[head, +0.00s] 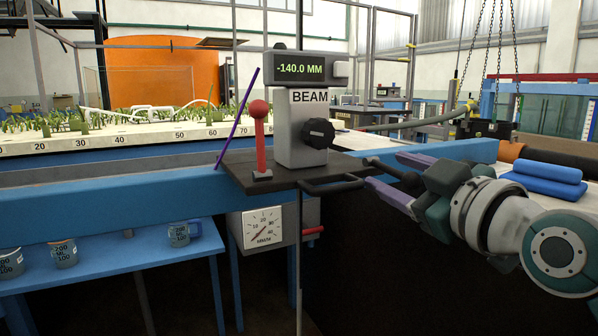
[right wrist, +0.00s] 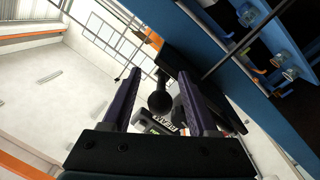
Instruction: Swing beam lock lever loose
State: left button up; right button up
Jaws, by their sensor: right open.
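A dark carriage plate (head: 330,165) on the blue rail bears a grey post (head: 300,140) marked BEAM with a black round knob (head: 318,133). An upright red lever (head: 260,140) with a ball top stands at the plate's left. A black bar with a rounded end (head: 390,168) sticks out at the plate's right. Which one is the lock lever is not labelled. My right gripper (head: 383,170) is open at the right of the plate, its purple fingers on either side of the black bar. In the right wrist view, a dark ball-ended bar (right wrist: 160,102) shows between the parted fingers.
A display (head: 300,68) reading -140.0 MM tops the post. A black loop handle (head: 332,187) juts from the plate's front. A dial box (head: 265,226) with a red handle hangs below. A thin purple rod (head: 237,120) leans at left. Cups stand on a blue bench (head: 110,256).

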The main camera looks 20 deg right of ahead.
jog(key=shift+c, duration=0.3)
grip_shut()
dwell(1.1)
